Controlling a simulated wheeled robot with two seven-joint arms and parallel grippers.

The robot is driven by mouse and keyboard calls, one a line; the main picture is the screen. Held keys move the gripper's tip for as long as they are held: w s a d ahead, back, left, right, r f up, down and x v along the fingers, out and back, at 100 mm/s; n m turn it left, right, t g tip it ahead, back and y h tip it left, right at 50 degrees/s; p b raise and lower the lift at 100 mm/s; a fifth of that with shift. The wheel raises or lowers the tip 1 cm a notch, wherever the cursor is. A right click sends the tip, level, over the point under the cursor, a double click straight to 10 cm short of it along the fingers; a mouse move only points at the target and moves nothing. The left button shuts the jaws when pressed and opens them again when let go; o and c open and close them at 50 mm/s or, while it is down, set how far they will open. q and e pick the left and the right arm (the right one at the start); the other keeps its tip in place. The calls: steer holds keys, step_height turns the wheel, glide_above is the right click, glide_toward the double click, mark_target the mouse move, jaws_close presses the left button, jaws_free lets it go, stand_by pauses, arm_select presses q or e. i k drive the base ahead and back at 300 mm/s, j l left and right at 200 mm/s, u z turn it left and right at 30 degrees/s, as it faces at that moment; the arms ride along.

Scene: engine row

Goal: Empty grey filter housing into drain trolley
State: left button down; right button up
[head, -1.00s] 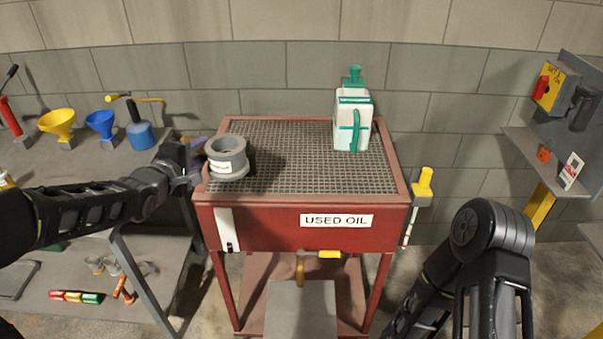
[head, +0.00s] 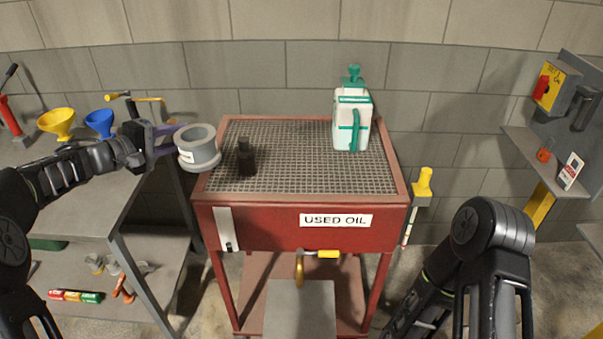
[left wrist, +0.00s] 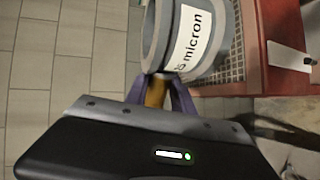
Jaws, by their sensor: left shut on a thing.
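The grey filter housing (head: 203,155) is a thick ring-like cup with a white label, its open top roughly upward. It is held at the left edge of the red drain trolley (head: 270,229), whose front reads USED OIL. My left gripper (head: 172,143) is shut on it from the left; in the left wrist view the purple fingers (left wrist: 160,97) close on a brownish handle below the housing (left wrist: 158,35), whose label reads "micron". The housing's inside is not clear. My right arm shows at the lower right, but its gripper is out of view.
On the trolley's grate (head: 300,180) stand a small black object (head: 246,160) and a white-green jug (head: 352,122). A left bench holds a yellow funnel (head: 57,122) and a blue funnel (head: 100,122). A yellow-handled valve (head: 318,254) is on the trolley's front. The grate's middle is clear.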

mark_target(305, 193)
steer(key=i+l, duration=0.75)
steer(key=l, duration=0.2)
